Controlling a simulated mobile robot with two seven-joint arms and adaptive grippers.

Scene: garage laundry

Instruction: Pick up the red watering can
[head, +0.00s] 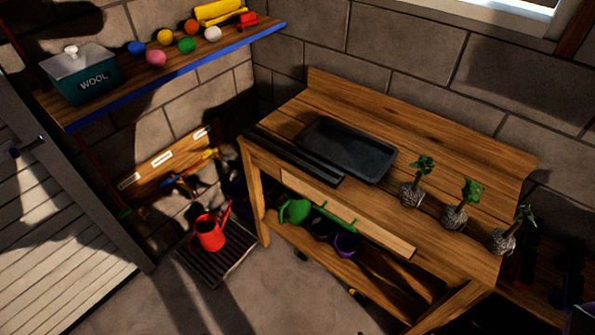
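The red watering can (211,233) stands upright on a dark slatted mat (222,264) on the floor, left of the wooden workbench. Its spout points up and to the right, toward the bench leg. Nothing is touching it from above. Neither of my grippers shows in the head view.
The workbench (440,155) holds a black tray (345,149) and several seedlings (412,190). A green watering can (294,210) sits on its lower shelf. A wall shelf (170,68) carries a wool box (82,74) and coloured balls. A white door (50,220) is at left. Floor in front is clear.

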